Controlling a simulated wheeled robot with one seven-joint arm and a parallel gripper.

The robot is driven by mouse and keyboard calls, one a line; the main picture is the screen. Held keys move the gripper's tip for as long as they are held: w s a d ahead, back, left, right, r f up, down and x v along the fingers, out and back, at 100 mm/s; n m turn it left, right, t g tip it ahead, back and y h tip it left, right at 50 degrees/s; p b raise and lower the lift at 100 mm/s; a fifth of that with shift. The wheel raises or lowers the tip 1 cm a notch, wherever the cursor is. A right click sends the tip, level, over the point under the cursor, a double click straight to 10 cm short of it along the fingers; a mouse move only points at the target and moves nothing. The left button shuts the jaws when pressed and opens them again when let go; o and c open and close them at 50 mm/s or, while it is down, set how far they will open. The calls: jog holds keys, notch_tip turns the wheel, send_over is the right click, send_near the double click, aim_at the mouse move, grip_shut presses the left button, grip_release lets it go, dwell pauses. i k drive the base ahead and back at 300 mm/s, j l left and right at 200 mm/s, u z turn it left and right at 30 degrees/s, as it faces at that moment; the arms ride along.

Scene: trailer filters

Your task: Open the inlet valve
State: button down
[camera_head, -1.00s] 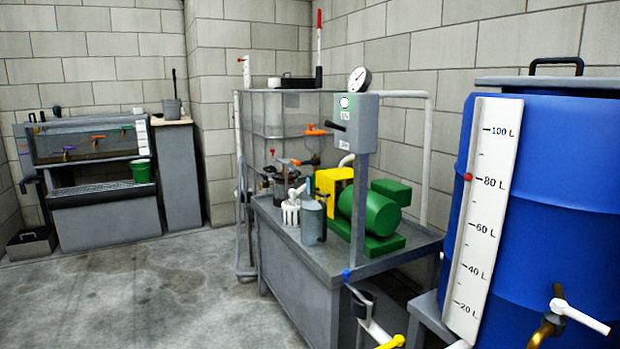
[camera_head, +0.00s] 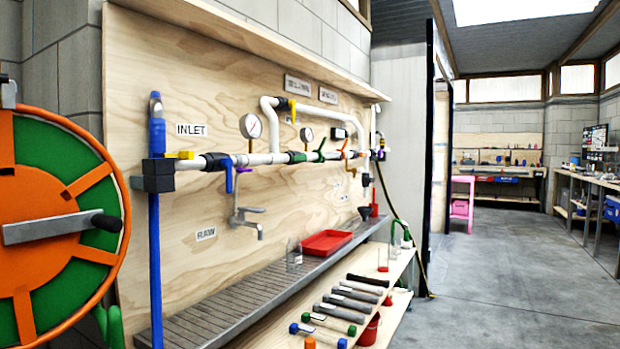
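A plywood board carries a white pipe run with an "INLET" label (camera_head: 191,129) at its left end. Below that label a yellow handle (camera_head: 184,155) sits on the pipe, just right of a black block fitting (camera_head: 157,175). A blue handle (camera_head: 228,175) hangs from a black valve body a little further right. The frame does not show clearly which handle is the inlet valve, nor its setting. A blue hose (camera_head: 155,260) runs down from the black fitting. My gripper is not in view.
A large orange and green reel (camera_head: 50,230) stands close at the left. A slatted grey trough (camera_head: 235,305) and a lower shelf of cylinders (camera_head: 340,311) jut out below the board. The floor (camera_head: 510,270) at right is open. A pink stand (camera_head: 462,203) is further back.

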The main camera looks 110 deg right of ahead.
aim_at(226, 161)
jog(key=z, duration=3.45)
